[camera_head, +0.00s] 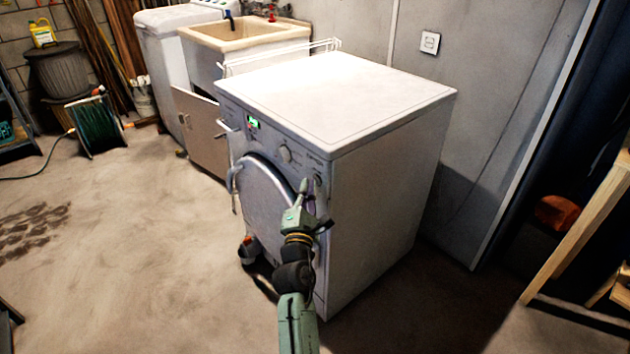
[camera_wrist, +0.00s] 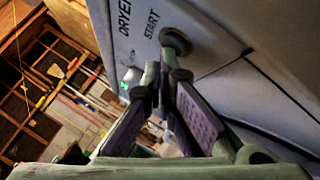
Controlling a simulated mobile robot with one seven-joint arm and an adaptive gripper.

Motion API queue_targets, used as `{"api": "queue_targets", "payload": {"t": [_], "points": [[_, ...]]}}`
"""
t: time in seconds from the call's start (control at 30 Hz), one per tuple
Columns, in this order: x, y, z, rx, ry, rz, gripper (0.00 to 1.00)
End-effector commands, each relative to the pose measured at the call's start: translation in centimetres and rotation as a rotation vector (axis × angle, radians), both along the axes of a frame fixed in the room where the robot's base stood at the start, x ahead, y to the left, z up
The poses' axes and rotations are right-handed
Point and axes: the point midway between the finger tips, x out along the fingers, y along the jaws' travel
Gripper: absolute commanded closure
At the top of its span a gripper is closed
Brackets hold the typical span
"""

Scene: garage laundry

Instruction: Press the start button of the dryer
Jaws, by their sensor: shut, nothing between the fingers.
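The white dryer (camera_head: 380,190) stands in the middle of the head view, its round door and control panel facing lower left. The start button (camera_wrist: 175,41) is a round grey knob beside the printed words DRYER START in the wrist view. In the head view it shows near the panel's right end (camera_head: 318,180). My gripper (camera_head: 304,186) is in front of the dryer, just below and left of the button. In the wrist view my gripper (camera_wrist: 165,72) has its fingertips together, with nothing between them, just below the button. I cannot tell whether they touch the panel.
A dial (camera_head: 285,154) and a green-lit display (camera_head: 253,122) are on the same panel, left of the button. A utility sink (camera_head: 240,37) and a white drying rack (camera_head: 285,55) stand behind the dryer. The floor (camera_head: 130,250) to the left is mostly clear.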

Motion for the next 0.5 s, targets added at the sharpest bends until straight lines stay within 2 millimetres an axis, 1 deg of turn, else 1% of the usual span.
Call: {"api": "queue_targets", "payload": {"t": [0.33, 0.5], "points": [[0.05, -0.16, 0.01, 0.000, 0.000, -0.001, 1.00], [-0.18, 0.19, -0.09, -0.001, 0.000, -0.001, 1.00]]}}
